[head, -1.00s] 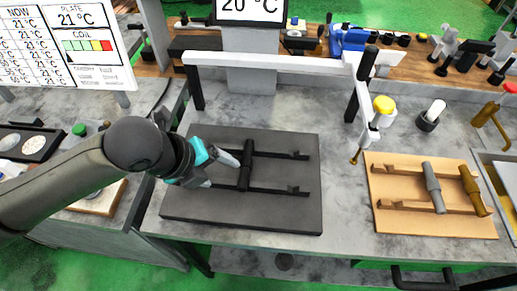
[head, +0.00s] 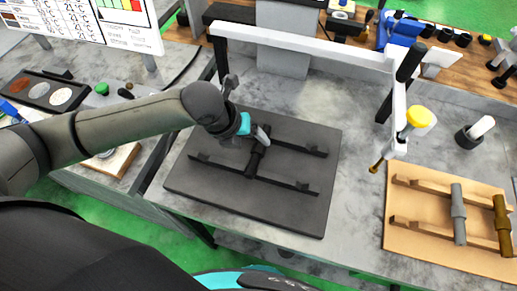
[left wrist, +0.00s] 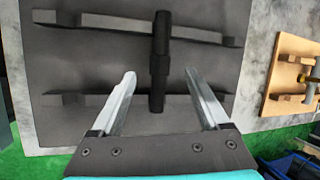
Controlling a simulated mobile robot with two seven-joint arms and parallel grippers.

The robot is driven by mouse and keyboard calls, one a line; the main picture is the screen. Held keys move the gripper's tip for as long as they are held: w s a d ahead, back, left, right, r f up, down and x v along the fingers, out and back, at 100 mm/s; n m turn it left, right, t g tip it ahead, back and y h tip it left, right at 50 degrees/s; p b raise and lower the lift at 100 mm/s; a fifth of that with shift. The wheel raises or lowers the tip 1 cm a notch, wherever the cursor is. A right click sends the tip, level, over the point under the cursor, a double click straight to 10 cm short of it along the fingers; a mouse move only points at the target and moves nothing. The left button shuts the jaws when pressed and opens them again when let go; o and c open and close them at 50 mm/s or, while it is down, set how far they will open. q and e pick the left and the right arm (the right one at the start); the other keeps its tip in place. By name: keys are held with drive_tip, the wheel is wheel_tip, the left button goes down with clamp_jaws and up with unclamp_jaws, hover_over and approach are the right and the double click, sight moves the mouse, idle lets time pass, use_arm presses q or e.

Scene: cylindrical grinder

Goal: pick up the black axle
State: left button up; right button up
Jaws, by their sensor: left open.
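The black axle (head: 257,161) lies across two dark rails on a dark board (head: 205,193) in the head view. It also shows in the left wrist view (left wrist: 160,60), upright in the picture. My left gripper (head: 262,134) is open near the axle's far end in the head view. In the left wrist view the two fingers of the left gripper (left wrist: 160,72) stand apart, one on each side of the axle, with gaps to it. How high the fingertips are above the axle is hard to tell. The gripper hides part of the axle's far end in the head view.
A tan board (head: 430,245) at the right holds a grey axle (head: 458,215) and a brown axle (head: 502,225). A white frame with dark posts (head: 300,42) stands behind the dark board. A yellow-topped part (head: 420,117) hangs at its right end. Bare grey table lies between the boards.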

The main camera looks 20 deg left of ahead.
sight(257, 147)
use_arm(q)
drive_tip(key=shift+x, duration=2.75)
drive_tip(key=shift+s, duration=0.2)
clamp_jaws()
drive_tip(key=shift+r, duration=0.1)
